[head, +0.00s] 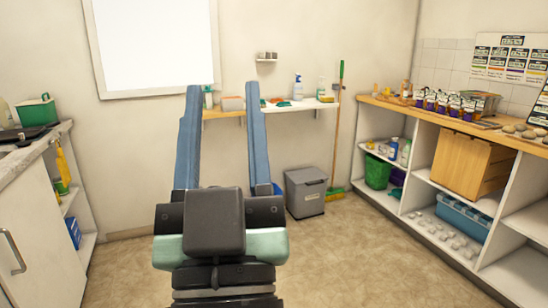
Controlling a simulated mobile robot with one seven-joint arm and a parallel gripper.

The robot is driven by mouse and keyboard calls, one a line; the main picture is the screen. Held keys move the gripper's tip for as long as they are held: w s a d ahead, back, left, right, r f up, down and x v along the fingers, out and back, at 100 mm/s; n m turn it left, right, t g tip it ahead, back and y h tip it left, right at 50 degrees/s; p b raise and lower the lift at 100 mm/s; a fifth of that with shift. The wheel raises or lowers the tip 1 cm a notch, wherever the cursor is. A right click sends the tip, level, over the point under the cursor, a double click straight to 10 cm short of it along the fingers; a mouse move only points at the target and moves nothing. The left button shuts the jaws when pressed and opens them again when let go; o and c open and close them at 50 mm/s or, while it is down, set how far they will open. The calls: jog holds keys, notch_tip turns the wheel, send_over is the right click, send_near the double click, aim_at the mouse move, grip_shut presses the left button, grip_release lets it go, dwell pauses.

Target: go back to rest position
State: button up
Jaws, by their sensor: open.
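My gripper (222,92) is in the middle of the head view, its two long blue fingers pointing up and away. The fingers stand apart with nothing between them. The gripper is open and empty. It appears above the floor, in front of the far wall and a small wall shelf. No saucepan can be made out.
A counter with shelves (510,210) runs along the right, with a wooden box (470,165) and a blue crate (463,217). A grey bin (306,192) and a broom (338,120) stand at the far wall. A white cabinet (40,225) is left. The middle floor (340,265) is clear.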

jog(key=s+d+r+m+t+h, duration=0.2)
jog(key=s+d+r+h, duration=0.25)
jog(key=r, duration=0.45)
notch_tip(320, 180, up, 26)
jog(key=y+p, duration=0.1)
jog(key=p, duration=2.5)
jog(key=shift+w+p, duration=0.2)
jog(key=shift+p, duration=0.2)
jog(key=shift+a, duration=0.15)
